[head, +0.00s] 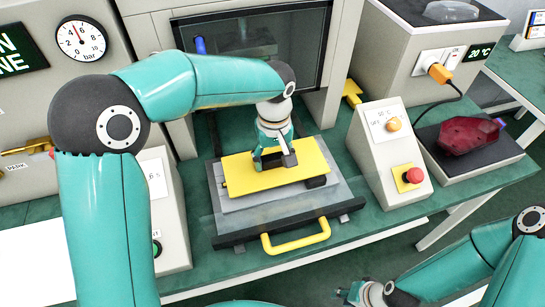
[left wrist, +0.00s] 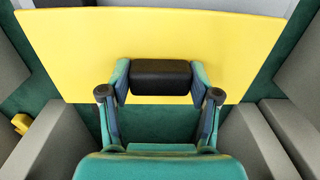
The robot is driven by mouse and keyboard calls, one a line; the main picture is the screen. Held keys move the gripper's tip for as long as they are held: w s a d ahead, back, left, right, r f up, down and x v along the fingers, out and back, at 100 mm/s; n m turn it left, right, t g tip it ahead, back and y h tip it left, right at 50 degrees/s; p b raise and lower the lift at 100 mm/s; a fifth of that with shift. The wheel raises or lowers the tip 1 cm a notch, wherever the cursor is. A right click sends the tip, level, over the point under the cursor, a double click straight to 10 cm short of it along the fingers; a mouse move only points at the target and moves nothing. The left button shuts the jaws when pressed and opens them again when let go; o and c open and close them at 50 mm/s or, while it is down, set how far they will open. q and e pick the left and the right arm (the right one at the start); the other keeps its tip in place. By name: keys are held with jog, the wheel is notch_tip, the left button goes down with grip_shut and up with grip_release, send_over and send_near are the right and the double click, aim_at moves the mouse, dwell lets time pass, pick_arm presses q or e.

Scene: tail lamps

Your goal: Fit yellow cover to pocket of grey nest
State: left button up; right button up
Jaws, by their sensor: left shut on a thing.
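The yellow cover (head: 238,179) is a flat rectangular plate. My left gripper (head: 275,160) is over the cover's middle, pointing down. In the left wrist view its fingers close on a black block (left wrist: 160,77) at the edge of the yellow cover (left wrist: 220,35). A dark piece (head: 316,182) shows at the cover's right edge. My right gripper (head: 375,293) is low at the bottom edge, away from the nest; its fingers are unclear.
The nest sits on a dark sliding tray with a yellow handle (head: 297,238) before an open-fronted machine. A control box with a red button (head: 413,175) stands right. A dark red lamp (head: 468,135) lies on a grey stand beyond it. A pressure gauge is at upper left.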

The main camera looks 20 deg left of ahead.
pick_arm(q)
jog(key=shift+s+f, duration=0.1)
jog(key=shift+f, duration=0.2)
jog(key=shift+f, duration=0.15)
jog(key=shift+c, duration=0.5)
jog(key=o, duration=1.5)
jog(key=shift+o, duration=0.2)
notch_tip(320, 180, up, 12)
jog(key=shift+d, duration=0.25)
